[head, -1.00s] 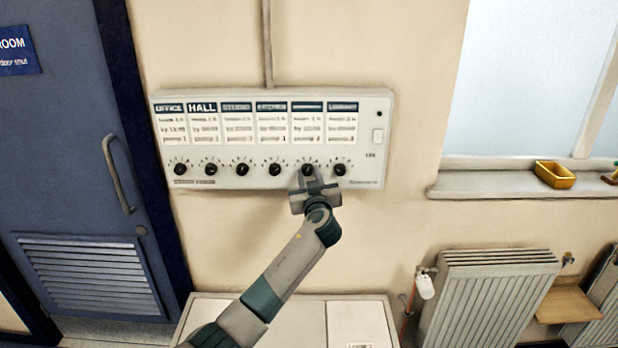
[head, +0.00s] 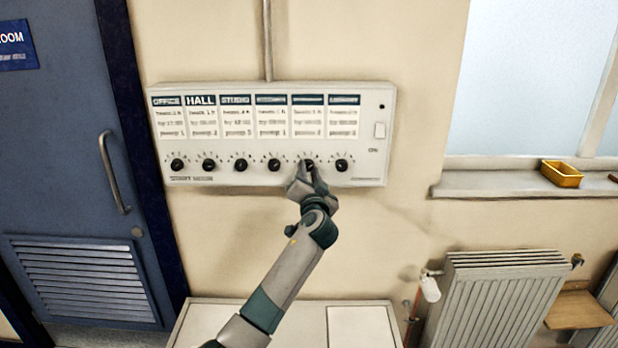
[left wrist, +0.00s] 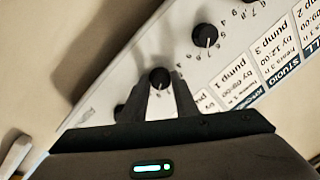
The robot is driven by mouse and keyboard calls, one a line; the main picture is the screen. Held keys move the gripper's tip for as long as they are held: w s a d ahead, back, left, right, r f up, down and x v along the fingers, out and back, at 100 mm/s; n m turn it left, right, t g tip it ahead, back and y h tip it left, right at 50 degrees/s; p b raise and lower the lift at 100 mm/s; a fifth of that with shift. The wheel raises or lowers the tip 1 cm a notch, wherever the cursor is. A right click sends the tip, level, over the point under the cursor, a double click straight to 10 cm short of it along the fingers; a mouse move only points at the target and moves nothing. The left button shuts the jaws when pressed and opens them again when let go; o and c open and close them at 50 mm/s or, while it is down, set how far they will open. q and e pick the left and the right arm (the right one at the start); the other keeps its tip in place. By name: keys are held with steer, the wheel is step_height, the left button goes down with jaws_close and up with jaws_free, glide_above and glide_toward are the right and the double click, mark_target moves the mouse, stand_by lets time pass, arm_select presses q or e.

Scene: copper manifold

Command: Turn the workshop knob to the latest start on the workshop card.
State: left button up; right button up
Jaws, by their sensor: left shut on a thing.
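A white control panel (head: 362,170) on the wall carries a row of several black knobs under printed cards. My left gripper (head: 308,168) is at the fifth knob from the left, with its fingers shut on that knob's sides. In the left wrist view the held black knob (left wrist: 159,78) sits between the two fingertips; its pointer cannot be made out. The card above it (head: 308,120) has a heading too blurred to read, so I cannot confirm it is the workshop card. My right gripper is not in view.
The fourth knob (head: 274,165) and sixth knob (head: 341,165) stand close on either side. A blue door (head: 60,150) is at left, a radiator (head: 495,300) at lower right, and a yellow tray (head: 562,174) on the sill.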

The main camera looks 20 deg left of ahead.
arm_select(q)
steer(key=shift+m+h, duration=0.3)
steer(key=shift+m, duration=1.4)
steer(key=shift+a, duration=0.1)
steer(key=o, duration=1.1)
steer(key=shift+c, duration=0.2)
steer(key=shift+b+v, duration=0.35)
steer(key=shift+v, duration=0.45)
steer(key=b+v, duration=0.4)
steer(key=v, duration=1.2)
steer(key=shift+f, duration=0.3)
